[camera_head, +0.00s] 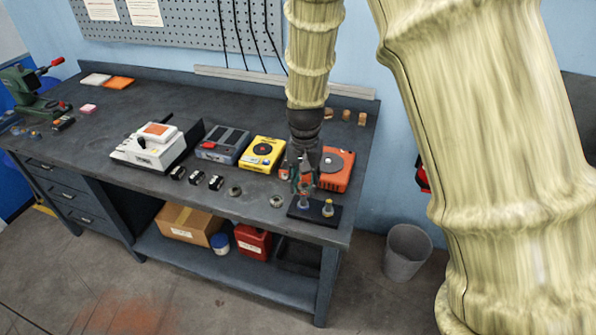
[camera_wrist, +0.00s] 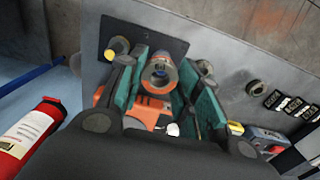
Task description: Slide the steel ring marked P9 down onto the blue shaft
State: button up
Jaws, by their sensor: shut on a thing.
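My gripper (camera_head: 303,180) points down over the left part of a small black base plate (camera_head: 314,215) at the bench's front right. In the wrist view, its two teal fingers (camera_wrist: 160,88) are shut on a ring (camera_wrist: 160,70), one at each side. The ring's open bore faces the camera; no P9 mark is readable. A post (camera_head: 303,202) stands on the plate just under the gripper; its colour is hard to tell. I cannot tell whether the ring is around it or above it. A yellow-topped post (camera_head: 328,208) stands free to its right.
Two loose metal rings (camera_head: 277,201) (camera_head: 234,192) lie left of the plate. An orange device (camera_head: 338,170) and a yellow device (camera_head: 263,153) stand behind. Small black-and-white blocks (camera_head: 197,177) lie farther left. The bench's front edge is close to the plate.

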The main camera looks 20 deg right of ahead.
jog(key=m, duration=0.1)
jog(key=w+r+m, duration=0.1)
jog(key=shift+d+r+m+p, duration=0.1)
jog(key=shift+m+p, duration=0.2)
jog(key=shift+w+m, duration=0.15)
jog(key=shift+m, duration=0.15)
notch_tip(320, 180, down, 4)
jog(key=b, duration=0.3)
jog(key=shift+r+b, duration=0.25)
jog(key=shift+b, duration=0.05)
jog(key=shift+f+p, duration=0.2)
jog(key=shift+p, duration=0.4)
